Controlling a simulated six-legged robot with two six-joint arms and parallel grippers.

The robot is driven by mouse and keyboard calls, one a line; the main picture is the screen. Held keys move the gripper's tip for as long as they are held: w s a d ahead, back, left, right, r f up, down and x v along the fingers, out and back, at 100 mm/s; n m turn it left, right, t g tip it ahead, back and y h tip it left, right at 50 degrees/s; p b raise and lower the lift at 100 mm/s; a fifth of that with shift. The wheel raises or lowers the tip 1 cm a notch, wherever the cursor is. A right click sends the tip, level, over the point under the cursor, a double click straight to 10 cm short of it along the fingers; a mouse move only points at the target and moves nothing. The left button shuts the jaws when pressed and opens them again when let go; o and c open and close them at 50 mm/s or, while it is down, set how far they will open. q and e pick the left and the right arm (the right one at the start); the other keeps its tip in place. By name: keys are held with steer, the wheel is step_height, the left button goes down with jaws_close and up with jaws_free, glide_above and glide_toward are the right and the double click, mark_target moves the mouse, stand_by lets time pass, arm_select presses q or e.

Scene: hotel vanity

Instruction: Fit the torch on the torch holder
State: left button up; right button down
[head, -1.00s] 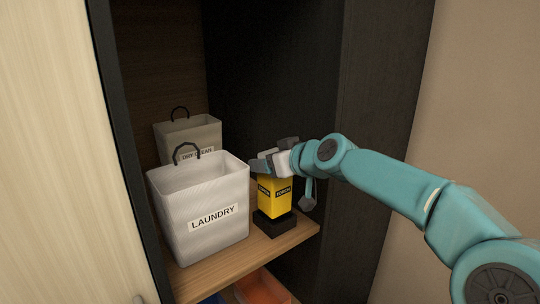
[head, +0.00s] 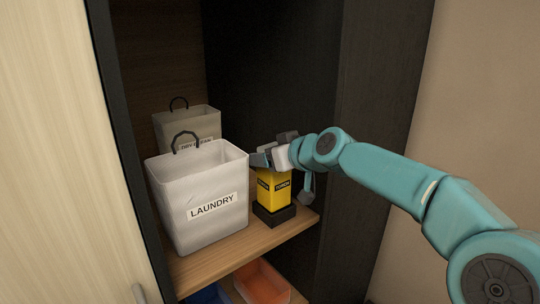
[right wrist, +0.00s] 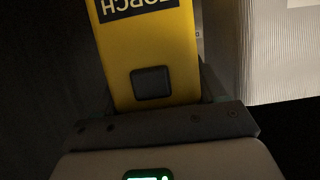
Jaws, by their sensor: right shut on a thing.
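The yellow torch (head: 274,189), labelled TORCH, stands upright on the wooden shelf, with its lower end at the black torch holder (head: 273,216). I cannot tell whether it is fully seated. My right gripper (head: 269,157) is shut on the upper part of the torch, reaching in from the right. In the right wrist view the torch (right wrist: 150,60) fills the middle, with a dark square button on its face. Its top is hidden by the gripper in the head view. My left gripper is not in view.
The white LAUNDRY basket (head: 197,219) stands close to the left of the torch. A DRY CLEAN basket (head: 188,124) is behind it. The dark closet wall (head: 330,230) rises on the right. Below the shelf (head: 215,256) are an orange bin (head: 262,283) and a blue bin.

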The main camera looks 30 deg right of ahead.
steer(key=shift+s+r, duration=0.15)
stand_by(0.5)
steer(key=shift+b, duration=0.3)
steer(key=shift+f, duration=0.25)
steer(key=shift+f+b, duration=0.65)
steer(key=shift+b, duration=0.2)
stand_by(0.7)
steer(key=shift+f+b, duration=0.85)
steer(key=shift+b, duration=0.3)
stand_by(0.6)
